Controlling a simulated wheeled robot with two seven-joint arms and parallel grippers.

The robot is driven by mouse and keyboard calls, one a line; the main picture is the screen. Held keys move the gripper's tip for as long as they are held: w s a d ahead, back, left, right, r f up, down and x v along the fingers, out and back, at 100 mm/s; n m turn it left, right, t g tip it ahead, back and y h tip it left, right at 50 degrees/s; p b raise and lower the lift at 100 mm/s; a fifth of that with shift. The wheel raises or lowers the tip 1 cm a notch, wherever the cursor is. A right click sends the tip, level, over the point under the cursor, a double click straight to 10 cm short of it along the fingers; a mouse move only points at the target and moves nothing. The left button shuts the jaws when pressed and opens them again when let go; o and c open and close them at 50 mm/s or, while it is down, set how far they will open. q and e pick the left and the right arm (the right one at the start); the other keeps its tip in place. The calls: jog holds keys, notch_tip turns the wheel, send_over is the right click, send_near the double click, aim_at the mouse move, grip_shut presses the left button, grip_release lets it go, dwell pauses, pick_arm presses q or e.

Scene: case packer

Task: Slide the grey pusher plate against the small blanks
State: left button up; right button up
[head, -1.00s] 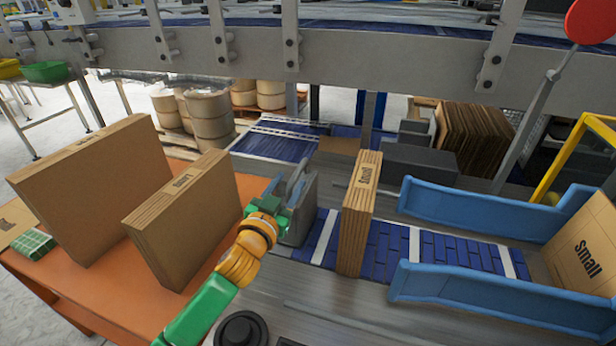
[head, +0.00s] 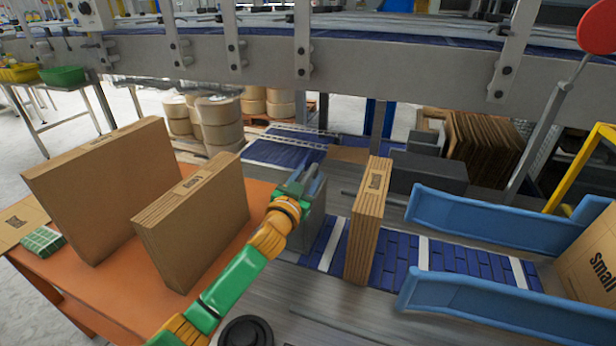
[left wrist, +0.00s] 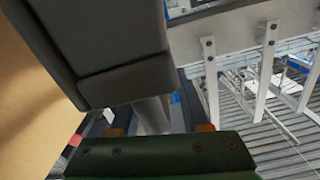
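The grey pusher plate (head: 313,212) stands upright on the blue belt, left of the small blanks (head: 366,225). The small blanks are an upright brown cardboard stack marked "Small". A strip of bare belt shows between plate and stack, so they are apart. My left gripper (head: 300,182) is at the upper left part of the plate; my arm hides the plate's lower left. In the left wrist view a large dark grey block (left wrist: 100,45) fills the upper left and a pale bar shows before the gripper; whether the fingers are closed on it is unclear. My right gripper is not in view.
Two large cardboard stacks (head: 105,185) (head: 195,220) stand on the orange table (head: 115,285) at left. Blue guide rails (head: 490,220) (head: 480,305) flank the belt (head: 455,261) at right, with another "Small" carton (head: 597,262) beyond. A grey conveyor beam (head: 390,75) crosses behind.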

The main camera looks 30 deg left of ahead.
pick_arm(q)
grip_shut()
dwell(1.2)
